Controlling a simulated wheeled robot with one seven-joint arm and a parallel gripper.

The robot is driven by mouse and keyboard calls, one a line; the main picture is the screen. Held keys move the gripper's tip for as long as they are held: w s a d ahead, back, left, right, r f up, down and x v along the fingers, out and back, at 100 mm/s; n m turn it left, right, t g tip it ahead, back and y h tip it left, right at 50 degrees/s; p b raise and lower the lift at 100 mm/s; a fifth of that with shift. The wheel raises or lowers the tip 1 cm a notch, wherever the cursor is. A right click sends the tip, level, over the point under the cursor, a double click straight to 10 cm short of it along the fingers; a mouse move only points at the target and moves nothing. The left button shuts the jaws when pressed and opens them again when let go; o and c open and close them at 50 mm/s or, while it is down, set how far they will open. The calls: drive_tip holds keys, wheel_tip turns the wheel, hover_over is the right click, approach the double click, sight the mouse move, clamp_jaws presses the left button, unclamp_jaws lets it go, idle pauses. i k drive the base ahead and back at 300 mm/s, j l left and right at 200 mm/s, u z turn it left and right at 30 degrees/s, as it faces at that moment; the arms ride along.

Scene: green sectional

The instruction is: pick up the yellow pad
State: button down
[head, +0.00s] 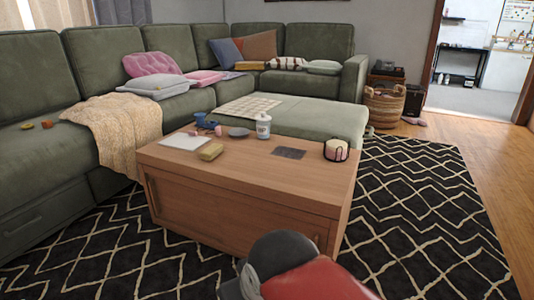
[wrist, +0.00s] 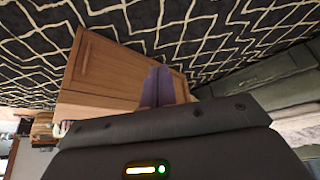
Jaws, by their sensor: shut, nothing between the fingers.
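The yellow pad (head: 211,152) is a small, dull yellow block lying near the front left edge of the wooden coffee table (head: 250,182). In the wrist view my gripper (wrist: 162,72) shows as two purplish fingers, shut together and empty. They point toward the side of the coffee table (wrist: 110,68), apart from the pad. I cannot make out the pad in the wrist view. In the head view part of my red and black arm is at the bottom centre, and the fingertips do not show clearly.
The tabletop also holds a white sheet (head: 184,141), a grey dish (head: 238,132), blue items (head: 206,126), a white cup (head: 263,126), a dark flat square (head: 289,153) and a candle in a black holder (head: 336,150). A green sectional (head: 40,85) stands behind. Open rug (head: 420,215) lies right.

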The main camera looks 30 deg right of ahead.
sight(211, 152)
drive_tip(key=i+z, duration=0.15)
drive_tip(key=i, duration=0.3)
drive_tip(key=i+j+z, duration=0.15)
drive_tip(key=i, duration=0.3)
drive_tip(key=i+z, duration=0.15)
drive_tip(key=i, duration=0.3)
drive_tip(key=i+j+z, duration=0.15)
drive_tip(key=i, duration=0.3)
drive_tip(key=j, duration=0.1)
